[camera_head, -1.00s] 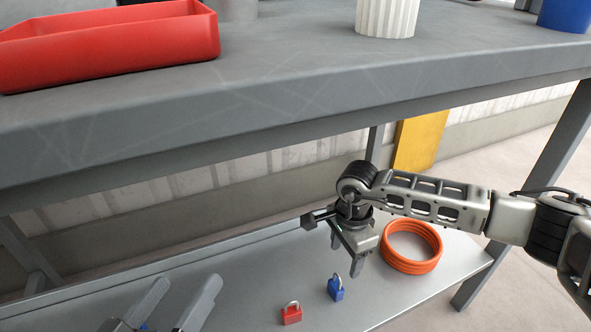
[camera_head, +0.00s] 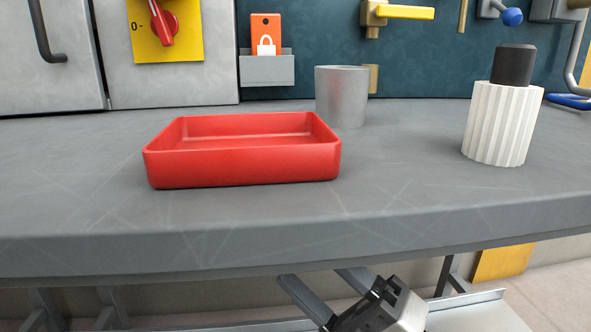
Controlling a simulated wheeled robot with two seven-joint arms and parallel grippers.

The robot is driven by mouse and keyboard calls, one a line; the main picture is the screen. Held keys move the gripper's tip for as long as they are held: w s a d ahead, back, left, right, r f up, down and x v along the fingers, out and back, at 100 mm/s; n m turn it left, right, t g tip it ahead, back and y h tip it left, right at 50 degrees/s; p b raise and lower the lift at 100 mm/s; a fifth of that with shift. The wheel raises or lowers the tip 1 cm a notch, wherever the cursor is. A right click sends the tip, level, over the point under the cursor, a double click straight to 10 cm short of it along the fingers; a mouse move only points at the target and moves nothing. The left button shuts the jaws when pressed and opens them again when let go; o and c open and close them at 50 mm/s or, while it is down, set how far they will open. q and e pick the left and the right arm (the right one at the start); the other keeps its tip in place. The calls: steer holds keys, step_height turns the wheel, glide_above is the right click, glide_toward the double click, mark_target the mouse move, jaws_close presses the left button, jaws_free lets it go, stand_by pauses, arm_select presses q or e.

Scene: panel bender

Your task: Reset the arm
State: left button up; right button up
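One gripper, which looks like my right gripper (camera_head: 316,277), shows at the bottom middle, below the front edge of the workbench (camera_head: 100,255). Its two grey fingers point up and left with a clear gap between them. I see nothing between them. The gripper body lies to the lower right of the fingers and is cut off by the bottom of the picture. My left gripper is out of view.
On the bench stand a red tray (camera_head: 245,165), a grey metal cup (camera_head: 342,97) and a white ribbed container (camera_head: 502,122) with a dark top. Behind are a yellow switch plate (camera_head: 187,45) and an orange tag (camera_head: 265,30) in a holder. A lower shelf (camera_head: 478,314) partly shows.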

steer(key=s+d+f+m+t+h+b, duration=0.15)
steer(key=f+m+h, duration=0.5)
steer(key=m, duration=0.75)
steer(key=s+d+f+m+t+h, duration=0.1)
steer(key=s+d+f+m+h, duration=0.35)
steer(key=m, duration=0.95)
arm_select(q)
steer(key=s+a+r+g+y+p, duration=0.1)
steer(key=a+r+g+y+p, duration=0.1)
steer(key=p, duration=1.4)
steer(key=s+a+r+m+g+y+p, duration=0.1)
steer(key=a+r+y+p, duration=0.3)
steer(key=p, duration=1.1)
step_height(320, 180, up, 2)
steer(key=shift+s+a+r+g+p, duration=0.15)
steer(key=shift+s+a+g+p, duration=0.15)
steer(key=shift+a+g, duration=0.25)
arm_select(e)
steer(key=d+r+g+h, duration=0.4)
steer(key=d+r+h, duration=0.2)
steer(key=r, duration=0.1)
steer(key=shift+s+r+n+g, duration=0.2)
steer(key=shift+s+n+g, duration=0.15)
steer(key=shift+s, duration=0.1)
